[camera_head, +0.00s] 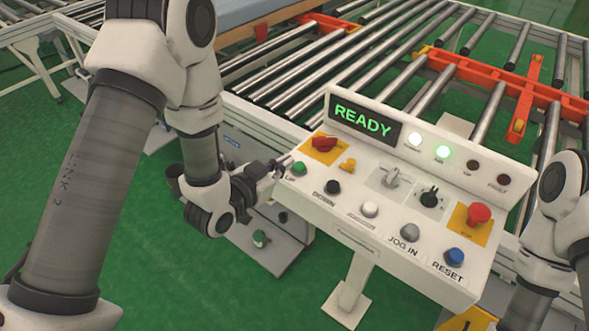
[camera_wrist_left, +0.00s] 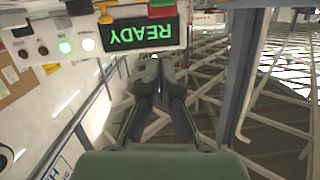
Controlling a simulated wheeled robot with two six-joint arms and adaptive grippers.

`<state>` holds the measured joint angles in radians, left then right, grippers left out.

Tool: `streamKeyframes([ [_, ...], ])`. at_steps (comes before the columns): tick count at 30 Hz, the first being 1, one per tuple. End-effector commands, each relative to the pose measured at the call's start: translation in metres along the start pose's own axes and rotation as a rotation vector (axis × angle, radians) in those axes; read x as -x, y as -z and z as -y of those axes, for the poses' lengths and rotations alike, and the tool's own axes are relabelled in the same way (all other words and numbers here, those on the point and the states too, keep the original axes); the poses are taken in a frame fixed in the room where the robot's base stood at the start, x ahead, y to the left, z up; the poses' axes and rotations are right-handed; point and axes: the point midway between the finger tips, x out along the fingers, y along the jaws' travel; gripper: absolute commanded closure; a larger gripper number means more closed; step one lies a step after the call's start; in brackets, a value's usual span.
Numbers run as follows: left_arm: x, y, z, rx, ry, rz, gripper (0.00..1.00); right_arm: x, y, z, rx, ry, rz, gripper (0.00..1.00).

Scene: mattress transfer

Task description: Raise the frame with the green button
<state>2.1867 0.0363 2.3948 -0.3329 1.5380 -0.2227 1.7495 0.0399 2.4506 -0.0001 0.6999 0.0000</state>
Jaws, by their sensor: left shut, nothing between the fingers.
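The green button (camera_head: 298,168), marked UP, is at the left end of the white control panel (camera_head: 330,205). My left gripper (camera_head: 284,161) is shut and empty, its tips close beside the green button at the panel's left edge. I cannot tell whether they touch it. The shut fingers also show in the left wrist view (camera_wrist_left: 155,62), just below the inverted READY display (camera_wrist_left: 140,34); the green button is not clear there. The orange frame (camera_head: 505,82) lies among the rollers at the back right. My right arm shows at the right edge, its gripper out of view.
The panel also carries a black DOWN button (camera_head: 333,187), a blue RESET button (camera_head: 454,257) and a red stop button (camera_head: 479,213). The display (camera_head: 362,121) reads READY and a green lamp (camera_head: 443,152) is lit. A roller conveyor (camera_head: 335,65) fills the space behind.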

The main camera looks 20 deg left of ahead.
Motion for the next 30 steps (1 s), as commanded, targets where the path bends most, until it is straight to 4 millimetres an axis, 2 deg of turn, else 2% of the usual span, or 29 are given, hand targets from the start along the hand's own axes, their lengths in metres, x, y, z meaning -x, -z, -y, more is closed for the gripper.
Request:
streamKeyframes([
  [1, -0.010, 0.007, 0.001, -0.004, -0.001, -0.002, 1.00, 0.011, 0.001, 0.000, 0.000, 0.000, -0.002, 0.32],
  [7, -0.052, 0.005, 0.000, -0.001, -0.002, -0.001, 1.00, 0.025, 0.001, 0.000, 0.000, 0.000, -0.001, 0.32],
  [9, -0.053, -0.013, 0.001, 0.004, 0.000, 0.005, 1.00, 0.027, 0.001, 0.000, 0.000, 0.000, -0.001, 0.32],
  [12, -0.056, -0.026, 0.001, 0.002, 0.001, 0.002, 1.00, 0.030, 0.001, 0.000, 0.000, 0.000, -0.001, 0.32],
  [16, -0.058, -0.035, 0.001, 0.002, 0.001, 0.001, 1.00, 0.031, 0.001, 0.000, 0.000, 0.000, -0.001, 0.32],
  [25, -0.059, -0.037, 0.001, 0.001, 0.001, 0.000, 1.00, 0.030, 0.001, 0.000, 0.000, 0.000, -0.001, 0.32],
  [30, -0.063, -0.055, -0.002, 0.001, 0.001, 0.000, 1.00, 0.011, 0.001, 0.000, 0.000, 0.000, -0.001, 0.32],
])
